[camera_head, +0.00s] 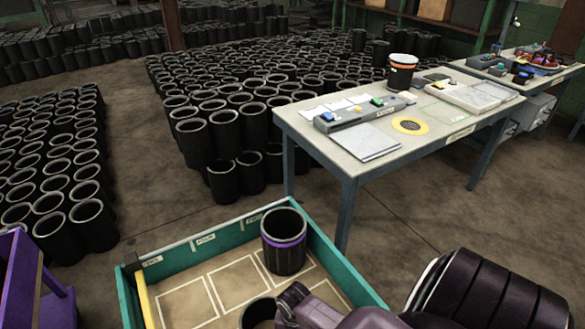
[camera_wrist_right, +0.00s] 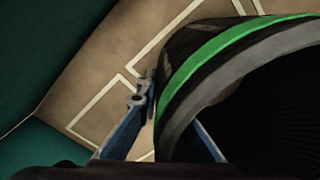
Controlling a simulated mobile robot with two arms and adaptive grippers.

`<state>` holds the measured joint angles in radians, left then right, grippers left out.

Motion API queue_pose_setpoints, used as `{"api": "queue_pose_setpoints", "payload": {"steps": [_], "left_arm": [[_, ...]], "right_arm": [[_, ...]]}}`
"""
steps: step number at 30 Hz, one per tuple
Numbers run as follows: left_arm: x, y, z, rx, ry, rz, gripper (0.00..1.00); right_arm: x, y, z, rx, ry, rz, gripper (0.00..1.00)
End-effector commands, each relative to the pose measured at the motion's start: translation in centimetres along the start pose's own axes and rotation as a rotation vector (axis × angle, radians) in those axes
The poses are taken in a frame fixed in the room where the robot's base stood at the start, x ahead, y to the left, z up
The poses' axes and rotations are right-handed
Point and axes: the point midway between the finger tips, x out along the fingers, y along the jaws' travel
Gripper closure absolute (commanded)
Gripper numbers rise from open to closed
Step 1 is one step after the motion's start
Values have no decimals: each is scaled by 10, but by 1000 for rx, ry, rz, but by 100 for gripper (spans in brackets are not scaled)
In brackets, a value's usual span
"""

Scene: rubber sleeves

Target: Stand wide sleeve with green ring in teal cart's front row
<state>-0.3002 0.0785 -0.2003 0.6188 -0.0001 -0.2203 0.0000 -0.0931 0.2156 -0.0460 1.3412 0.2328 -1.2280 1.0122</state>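The wide black sleeve with the green ring (camera_wrist_right: 235,45) fills the right of the right wrist view, its open mouth toward the camera. My right gripper (camera_wrist_right: 153,90) straddles its wall, one blue finger outside and one inside, and appears shut on it. In the head view the sleeve's dark rim (camera_head: 257,312) shows at the bottom edge beside my right gripper (camera_head: 286,303), over the teal cart (camera_head: 318,240). I cannot tell whether the sleeve touches the cart floor. A sleeve with a purple ring (camera_head: 284,243) stands upright in the cart's far corner. My left gripper is out of view.
White outlines mark bays on the cart floor (camera_head: 190,302); some beside the held sleeve are empty. A yellow strip (camera_head: 146,300) runs along the cart's left side. A worktable (camera_head: 365,155) stands behind, with an orange-banded sleeve (camera_head: 402,72). Many black sleeves crowd the floor beyond.

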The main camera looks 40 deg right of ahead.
Motion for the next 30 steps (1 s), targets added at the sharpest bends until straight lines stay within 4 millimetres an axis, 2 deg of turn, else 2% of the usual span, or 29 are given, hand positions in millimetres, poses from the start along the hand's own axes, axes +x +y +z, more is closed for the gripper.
{"api": "queue_pose_setpoints", "payload": {"steps": [1, 4, 5, 12, 16, 20, 30], "left_arm": [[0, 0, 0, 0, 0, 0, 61], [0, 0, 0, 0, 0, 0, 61], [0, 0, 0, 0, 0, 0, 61], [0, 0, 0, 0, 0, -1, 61], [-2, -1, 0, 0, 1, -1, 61], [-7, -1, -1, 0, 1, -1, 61], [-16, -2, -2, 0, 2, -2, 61]], "right_arm": [[0, 0, 0, 0, 1, -1, 89], [0, 0, 0, 0, 1, -1, 78], [0, 0, 0, 0, 1, -1, 77], [0, 0, 0, 0, 1, 0, 77], [-7, 0, 0, 0, 1, -1, 77], [-25, -1, -1, 0, 2, -3, 77], [-92, -1, 0, 0, 2, -3, 77]]}}
